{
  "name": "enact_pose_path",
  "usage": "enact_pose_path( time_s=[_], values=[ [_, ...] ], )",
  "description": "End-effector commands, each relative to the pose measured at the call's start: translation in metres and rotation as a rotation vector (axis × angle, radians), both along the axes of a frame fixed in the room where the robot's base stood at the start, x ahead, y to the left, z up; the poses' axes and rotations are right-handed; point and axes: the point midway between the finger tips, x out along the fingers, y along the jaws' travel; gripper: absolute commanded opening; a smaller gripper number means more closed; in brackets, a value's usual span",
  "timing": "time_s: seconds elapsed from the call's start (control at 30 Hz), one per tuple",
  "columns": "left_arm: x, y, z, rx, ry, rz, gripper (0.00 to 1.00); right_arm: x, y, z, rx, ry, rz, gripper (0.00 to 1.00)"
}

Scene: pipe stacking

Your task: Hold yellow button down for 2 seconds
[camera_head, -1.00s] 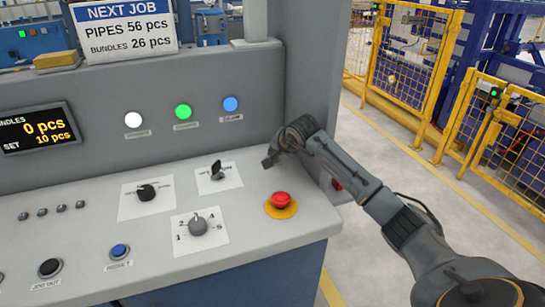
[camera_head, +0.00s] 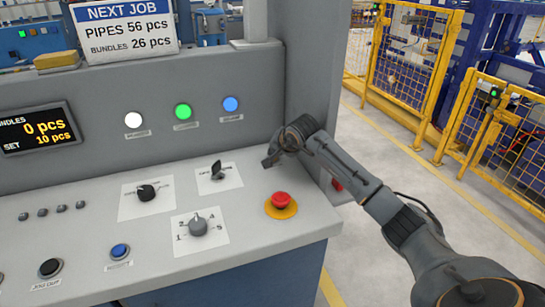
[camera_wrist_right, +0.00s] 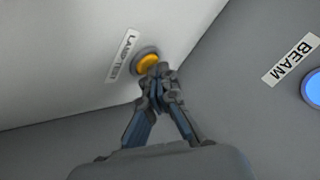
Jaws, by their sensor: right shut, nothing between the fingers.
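The yellow button (camera_wrist_right: 148,62), labelled LAMP TEST, shows in the right wrist view on a pale panel surface. My right gripper (camera_wrist_right: 160,72) is shut and empty, with its fingertips right at the button and covering part of its lower edge. I cannot tell whether the button is pressed in. In the head view my right gripper (camera_head: 270,161) points down at the back right of the console top, and no yellow button shows there. My left gripper is in neither view.
A red mushroom button (camera_head: 281,200) on a yellow ring stands in front of my right gripper. Rotary switches (camera_head: 198,226) and a black selector (camera_head: 217,170) lie to its left. An upright panel with white, green and blue lamps (camera_head: 231,104) rises behind.

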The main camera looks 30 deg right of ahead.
Motion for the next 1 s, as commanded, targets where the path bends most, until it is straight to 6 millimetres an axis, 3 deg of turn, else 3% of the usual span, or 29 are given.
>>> enact_pose_path(
  time_s=[0.23, 0.67, 1.0],
  values=[
    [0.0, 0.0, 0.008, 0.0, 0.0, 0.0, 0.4, 0.0, 0.0, 0.014, 0.0, 0.001, -0.001, 0.0],
    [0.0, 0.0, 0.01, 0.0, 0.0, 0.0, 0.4, 0.001, -0.001, 0.018, 0.0, -0.001, 0.0, 0.0],
    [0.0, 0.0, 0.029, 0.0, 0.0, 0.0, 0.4, 0.001, -0.001, 0.05, -0.001, -0.002, 0.0, 0.0]
  ],
)
